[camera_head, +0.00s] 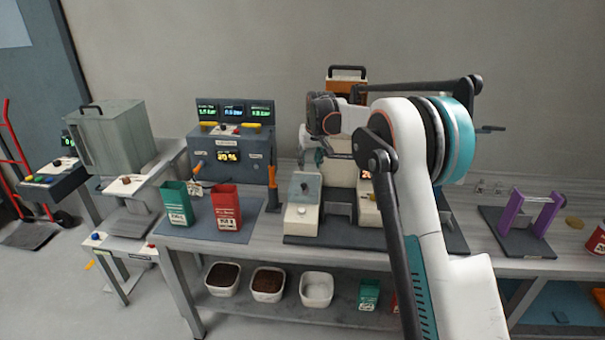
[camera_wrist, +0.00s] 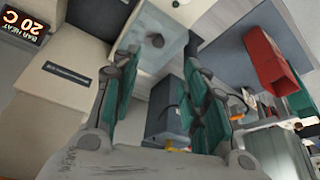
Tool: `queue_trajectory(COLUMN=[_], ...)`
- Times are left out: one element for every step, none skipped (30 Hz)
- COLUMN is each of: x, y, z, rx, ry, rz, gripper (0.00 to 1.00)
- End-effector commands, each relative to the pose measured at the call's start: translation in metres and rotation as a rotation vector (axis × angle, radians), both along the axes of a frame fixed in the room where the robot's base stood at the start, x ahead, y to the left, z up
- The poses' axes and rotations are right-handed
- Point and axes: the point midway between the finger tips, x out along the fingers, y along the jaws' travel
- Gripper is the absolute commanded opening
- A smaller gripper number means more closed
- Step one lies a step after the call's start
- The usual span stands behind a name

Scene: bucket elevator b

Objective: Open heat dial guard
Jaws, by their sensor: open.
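The heat dial guard (camera_head: 305,185) is a clear, greyish cover on a small cream box (camera_head: 301,218) at the middle of the bench. It looks closed over the dial. In the wrist view the guard (camera_wrist: 143,50) is a see-through panel at the top centre, with a round dark knob (camera_wrist: 157,40) showing at it. My gripper (camera_wrist: 160,62) is open and empty, its teal-padded fingers spread either side of the panel's lower part in the picture. I cannot tell whether they touch it. In the head view my gripper (camera_head: 313,157) is small and partly hidden, above and behind the guard.
A display reading BAR HEAT 20 C (camera_wrist: 24,22) sits left in the wrist view. Green (camera_head: 177,204) and red (camera_head: 227,207) containers stand left of the guard, before a blue control box (camera_head: 230,152). A purple stand (camera_head: 515,225) is at right.

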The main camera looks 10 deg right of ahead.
Motion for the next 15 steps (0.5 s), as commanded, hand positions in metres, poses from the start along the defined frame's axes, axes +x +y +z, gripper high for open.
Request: queue_trajectory(x=[0.005,0.006,0.008,0.009,0.01,0.011,0.012,0.013,0.014,0.016,0.018,0.02,0.022,0.025,0.028], y=[0.0,0.0,0.0,0.0,0.0,0.0,0.0,0.0,0.0,0.0,0.0,0.001,0.001,0.001,0.001], z=[-0.003,-0.004,-0.007,-0.008,-0.01,-0.013,-0.015,-0.018,-0.022,-0.026,-0.031,-0.038,-0.043,-0.049,-0.056], rx=[0.0,0.0,0.0,0.0,0.0,0.0,0.0,0.0,0.0,0.0,0.0,0.0,0.0,0.0,0.0], ry=[0.002,0.003,0.004,0.005,0.005,0.005,0.005,0.005,0.005,0.005,0.005,0.005,0.005,0.005,0.005], rz=[0.001,0.001,0.001,0.001,0.001,0.002,0.002,0.002,0.002,0.002,0.002,0.002,0.002,0.001,0.001], gripper=[0.41,0.41,0.41,0.41,0.41,0.41,0.41,0.41,0.41,0.41,0.41,0.41,0.41,0.41,0.41])
